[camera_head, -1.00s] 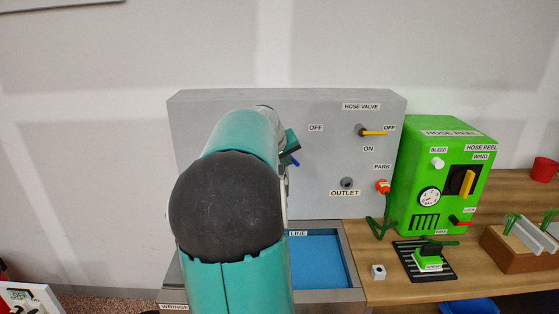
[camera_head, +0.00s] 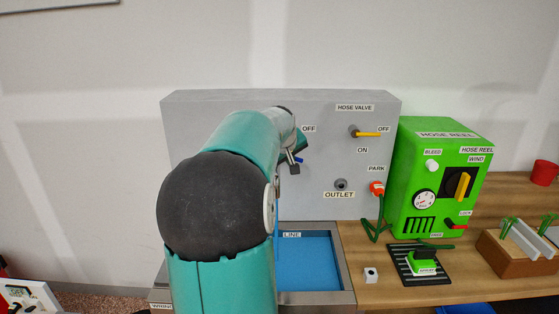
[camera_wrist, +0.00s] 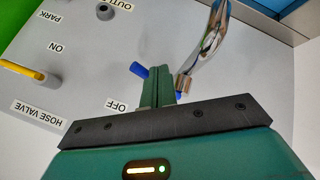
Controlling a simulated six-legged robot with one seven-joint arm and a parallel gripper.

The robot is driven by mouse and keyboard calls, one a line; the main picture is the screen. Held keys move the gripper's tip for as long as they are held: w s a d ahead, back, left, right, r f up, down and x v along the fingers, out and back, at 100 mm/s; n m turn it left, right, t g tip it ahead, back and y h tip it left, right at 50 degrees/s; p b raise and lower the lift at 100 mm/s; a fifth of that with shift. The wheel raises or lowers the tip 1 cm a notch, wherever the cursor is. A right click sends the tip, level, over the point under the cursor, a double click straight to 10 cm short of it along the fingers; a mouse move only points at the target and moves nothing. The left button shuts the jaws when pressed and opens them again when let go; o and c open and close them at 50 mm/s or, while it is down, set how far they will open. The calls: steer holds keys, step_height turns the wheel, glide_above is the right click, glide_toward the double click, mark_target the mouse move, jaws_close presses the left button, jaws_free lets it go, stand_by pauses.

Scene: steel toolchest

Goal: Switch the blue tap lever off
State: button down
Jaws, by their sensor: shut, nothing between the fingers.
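The blue tap lever (camera_wrist: 139,70) shows in the wrist view as a short blue piece left of my fingers, with more blue right of them; its middle is hidden. In the head view only a small blue bit of it (camera_head: 299,160) shows beside my gripper. My gripper (camera_wrist: 158,72) is shut and empty, its fingers in front of or against the lever; I cannot tell if they touch. The tap's chrome spout (camera_wrist: 212,38) is right of the fingers. The tap's OFF label (camera_wrist: 118,104) is close left of the gripper; in the head view it (camera_head: 308,129) is just above right.
The grey panel (camera_head: 230,105) also carries the yellow hose valve lever (camera_head: 367,134), pointing to its OFF label, and an outlet (camera_head: 340,184). A blue-bottomed sink (camera_head: 312,265) lies below. A green hose reel box (camera_head: 405,165) stands right. My arm hides the panel's left part.

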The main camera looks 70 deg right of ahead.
steer(key=s+d+n, duration=0.1)
steer(key=s+d+n+t, duration=0.1)
steer(key=shift+s+d+t, duration=0.1)
steer(key=shift+d+t, duration=0.2)
steer(key=shift+d, duration=0.1)
steer(key=d, duration=0.2)
steer(key=shift+s+d+r, duration=0.1)
steer(key=shift+s+d, duration=0.15)
steer(key=shift+d, duration=0.2)
stand_by(0.4)
